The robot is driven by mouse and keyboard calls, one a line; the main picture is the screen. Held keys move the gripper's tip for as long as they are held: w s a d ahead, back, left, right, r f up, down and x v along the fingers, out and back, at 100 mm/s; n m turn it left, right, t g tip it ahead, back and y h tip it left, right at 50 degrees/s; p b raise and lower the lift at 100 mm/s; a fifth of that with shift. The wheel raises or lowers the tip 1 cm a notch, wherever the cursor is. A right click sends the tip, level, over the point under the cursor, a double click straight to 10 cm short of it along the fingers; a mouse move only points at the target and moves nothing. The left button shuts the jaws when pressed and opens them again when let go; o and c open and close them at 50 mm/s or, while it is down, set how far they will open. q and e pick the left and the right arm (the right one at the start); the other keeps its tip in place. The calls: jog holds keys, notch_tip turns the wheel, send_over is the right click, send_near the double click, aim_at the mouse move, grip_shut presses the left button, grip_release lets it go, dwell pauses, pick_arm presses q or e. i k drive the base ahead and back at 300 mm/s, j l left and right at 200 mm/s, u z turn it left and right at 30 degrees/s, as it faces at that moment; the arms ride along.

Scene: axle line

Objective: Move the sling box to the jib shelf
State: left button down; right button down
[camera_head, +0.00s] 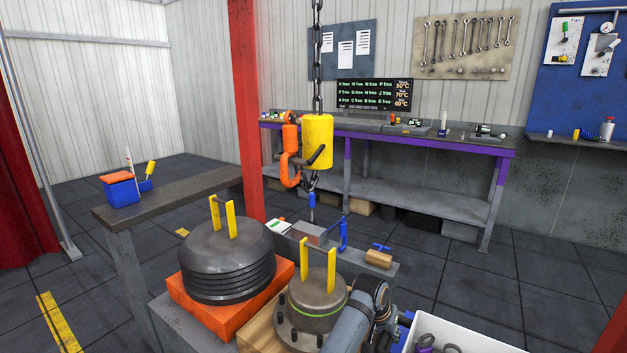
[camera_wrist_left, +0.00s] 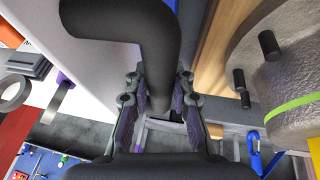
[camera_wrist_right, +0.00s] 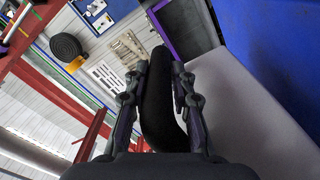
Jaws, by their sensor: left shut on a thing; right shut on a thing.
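The sling box, a white open box (camera_head: 482,341), is at the bottom right of the head view, cut off by the frame edge, with grey rings and a purple piece inside. My left gripper (camera_wrist_left: 160,98) is shut on a black curved handle (camera_wrist_left: 150,50) beside the box's pale wall (camera_wrist_left: 90,92). My right gripper (camera_wrist_right: 153,95) is shut on another black handle (camera_wrist_right: 160,112) beside a pale box wall (camera_wrist_right: 240,110). The right gripper is outside the head view. No label marks the jib shelf; a dark bench (camera_head: 185,190) stands by the red post (camera_head: 245,110).
Just left of the box, a grey weight (camera_head: 318,295) and stacked black discs on an orange block (camera_head: 183,298) crowd the front. A yellow hoist (camera_head: 318,140) hangs on a chain. A purple-edged workbench (camera_head: 420,138) stands behind. Floor at right is clear.

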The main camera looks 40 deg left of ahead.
aim_at(221, 174)
jog(key=k+u, duration=0.1)
jog(key=k, duration=0.4)
jog(key=u, duration=2.7)
jog(key=i+u, duration=0.2)
jog(key=u, duration=0.3)
jog(key=i+j+z, duration=0.1)
jog(key=i+z, duration=0.15)
jog(key=i, duration=3.6)
jog(key=i+z, duration=0.45)
jog(key=i, duration=0.25)
jog(key=i+j+z, duration=0.1)
jog(key=i+z, duration=0.35)
jog(key=i, duration=0.25)
